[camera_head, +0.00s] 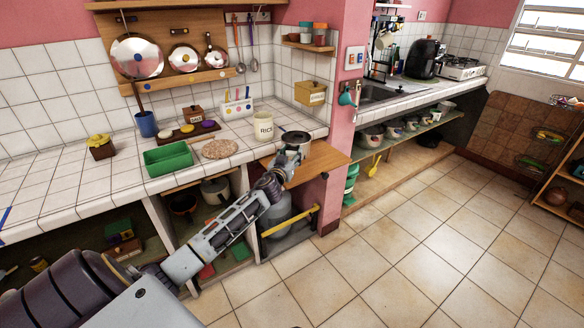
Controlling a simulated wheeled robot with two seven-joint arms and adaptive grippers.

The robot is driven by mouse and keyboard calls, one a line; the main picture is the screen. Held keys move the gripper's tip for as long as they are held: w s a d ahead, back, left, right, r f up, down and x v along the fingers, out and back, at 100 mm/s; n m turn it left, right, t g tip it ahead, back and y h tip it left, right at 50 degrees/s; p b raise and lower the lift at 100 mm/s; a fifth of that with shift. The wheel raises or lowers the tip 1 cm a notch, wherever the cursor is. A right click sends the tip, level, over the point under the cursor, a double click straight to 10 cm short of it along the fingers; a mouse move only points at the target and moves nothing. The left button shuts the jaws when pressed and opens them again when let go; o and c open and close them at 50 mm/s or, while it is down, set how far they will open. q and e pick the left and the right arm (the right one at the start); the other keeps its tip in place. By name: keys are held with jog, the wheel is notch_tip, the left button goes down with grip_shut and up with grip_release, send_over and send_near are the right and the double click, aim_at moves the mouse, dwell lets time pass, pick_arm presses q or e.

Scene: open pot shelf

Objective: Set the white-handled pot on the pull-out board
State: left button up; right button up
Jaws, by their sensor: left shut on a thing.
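The pull-out board (328,157) is a flat wooden board sticking out below the tiled counter, near the pink wall's corner. A small pot (295,136) with a dark top shows at the board's back left, by the counter edge. My left gripper (293,150) is at the near side of this pot and is shut on it. The gripper hides the pot's lower part and its handle. I cannot tell whether the pot's base touches the board or hangs just above it. My right gripper is not in view.
A white RICE jar (264,126) stands on the counter left of the pot. A green tray (168,159) and a round woven mat (220,149) lie farther left. A grey gas cylinder (277,208) is under the board. The board's right part is bare.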

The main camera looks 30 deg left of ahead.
pick_arm(q)
jog(key=shift+f, duration=0.7)
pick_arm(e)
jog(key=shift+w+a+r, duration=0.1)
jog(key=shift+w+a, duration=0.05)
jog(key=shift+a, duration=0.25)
